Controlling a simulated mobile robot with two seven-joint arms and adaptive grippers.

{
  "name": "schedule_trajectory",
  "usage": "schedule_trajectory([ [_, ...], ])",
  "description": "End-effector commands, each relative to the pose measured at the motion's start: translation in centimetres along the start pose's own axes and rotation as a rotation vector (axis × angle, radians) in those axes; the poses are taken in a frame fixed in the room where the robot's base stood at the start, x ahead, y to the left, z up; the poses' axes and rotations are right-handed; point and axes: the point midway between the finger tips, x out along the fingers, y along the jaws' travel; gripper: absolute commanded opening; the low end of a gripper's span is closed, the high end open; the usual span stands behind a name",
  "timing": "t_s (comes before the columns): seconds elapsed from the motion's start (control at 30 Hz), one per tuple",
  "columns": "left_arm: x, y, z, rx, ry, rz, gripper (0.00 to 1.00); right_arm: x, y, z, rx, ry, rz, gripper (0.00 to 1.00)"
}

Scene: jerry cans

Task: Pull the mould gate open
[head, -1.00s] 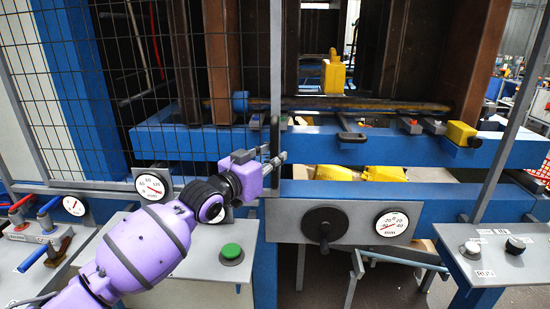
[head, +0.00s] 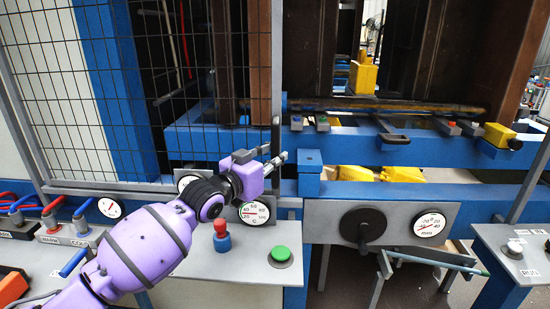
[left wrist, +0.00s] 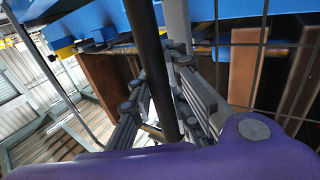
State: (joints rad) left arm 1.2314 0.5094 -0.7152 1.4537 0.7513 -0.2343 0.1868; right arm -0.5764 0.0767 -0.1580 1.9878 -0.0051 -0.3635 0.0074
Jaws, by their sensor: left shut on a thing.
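The mould gate (head: 187,60) is a black wire-mesh panel in a grey frame, on the left half of the head view. A dark upright handle bar (head: 276,135) runs along its right edge; this bar also crosses the left wrist view (left wrist: 150,50). My left gripper (head: 274,160), on a purple arm, is at the lower part of the handle. In the left wrist view its grey fingers (left wrist: 163,105) are shut on the bar, one on each side. The opening right of the gate shows the machine inside. My right gripper is not in view.
Below the gate are a green button (head: 281,256), a red knob on a blue base (head: 221,235) and round dials. A panel with a black crank (head: 364,227) is right of the gripper. A blue beam (head: 350,148) with yellow blocks crosses behind.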

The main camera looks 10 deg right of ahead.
Motion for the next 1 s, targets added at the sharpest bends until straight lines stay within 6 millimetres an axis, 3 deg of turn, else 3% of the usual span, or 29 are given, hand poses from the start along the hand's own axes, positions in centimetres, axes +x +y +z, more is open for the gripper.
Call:
schedule_trajectory([
  [0.53,-0.04,0.04,0.59,-0.003,-0.009,0.000,0.00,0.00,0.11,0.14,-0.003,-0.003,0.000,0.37],
  [0.57,-0.04,0.05,0.58,-0.003,-0.009,0.000,0.19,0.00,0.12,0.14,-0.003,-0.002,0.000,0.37],
  [0.7,-0.03,0.04,0.41,-0.002,-0.006,0.000,0.36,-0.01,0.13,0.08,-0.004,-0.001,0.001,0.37],
  [1.0,-0.12,0.02,0.17,-0.001,-0.002,0.000,0.36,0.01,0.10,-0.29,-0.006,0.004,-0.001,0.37],
])
